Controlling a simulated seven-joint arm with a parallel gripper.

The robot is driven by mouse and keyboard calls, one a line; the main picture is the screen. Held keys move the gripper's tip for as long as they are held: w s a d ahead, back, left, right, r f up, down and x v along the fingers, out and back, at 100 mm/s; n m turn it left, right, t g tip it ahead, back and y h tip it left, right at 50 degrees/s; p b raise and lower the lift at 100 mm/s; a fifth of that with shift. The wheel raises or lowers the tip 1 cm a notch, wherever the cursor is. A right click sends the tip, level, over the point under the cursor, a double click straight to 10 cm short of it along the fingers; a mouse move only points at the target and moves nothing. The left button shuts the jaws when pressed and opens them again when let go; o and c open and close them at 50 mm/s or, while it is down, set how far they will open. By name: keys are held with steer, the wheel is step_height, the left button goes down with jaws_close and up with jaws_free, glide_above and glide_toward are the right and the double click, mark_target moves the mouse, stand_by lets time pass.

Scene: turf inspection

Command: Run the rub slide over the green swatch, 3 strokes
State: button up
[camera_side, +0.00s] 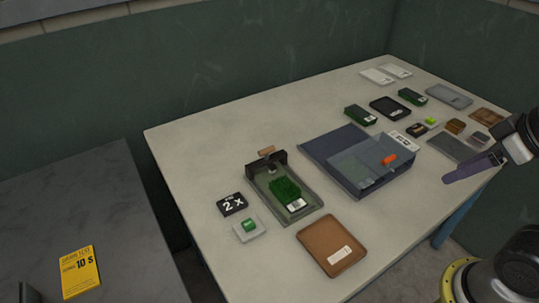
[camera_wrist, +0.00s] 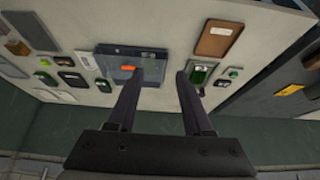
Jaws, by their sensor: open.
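The green swatch (camera_side: 286,190) lies in a shallow grey-green tray (camera_side: 312,208) in the side view, with a white label at its near end. A dark upright block with a tan handle (camera_side: 266,152) stands at the tray's far end; it looks like the rub slide. It is apart from most of the swatch. In the wrist view the swatch (camera_wrist: 198,77) shows just right of the right finger. My gripper (camera_side: 468,170) is above the table's right side, well away from the tray. Its fingers (camera_wrist: 159,73) are apart with nothing between them.
A black card (camera_side: 232,204) reading "2 x" and a white pad (camera_side: 250,234) with a green button are left of the tray. A brown tray (camera_side: 331,246) lies nearer. Several small blocks crowd the right. A yellow card (camera_side: 80,271) reads "10 S".

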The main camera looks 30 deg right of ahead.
steer(key=w+r+n, duration=0.8)
steer(key=r, duration=0.2)
steer(key=w+a+r+n, duration=0.1)
steer(key=w+a+n, duration=0.15)
steer(key=w, duration=0.35)
steer(key=w+a+r+n, duration=0.2)
steer(key=w+n, duration=0.1)
steer(key=w, duration=0.3)
steer(key=n+g, duration=0.3)
steer(key=n, duration=0.2)
glide_above(267, 149)
steer(key=s, duration=0.3)
steer(key=s+f+x, duration=0.1)
steer(key=s+x, duration=0.2)
steer(key=x, duration=1)
steer(key=shift+m, duration=0.25)
steer(key=x, duration=1.3)
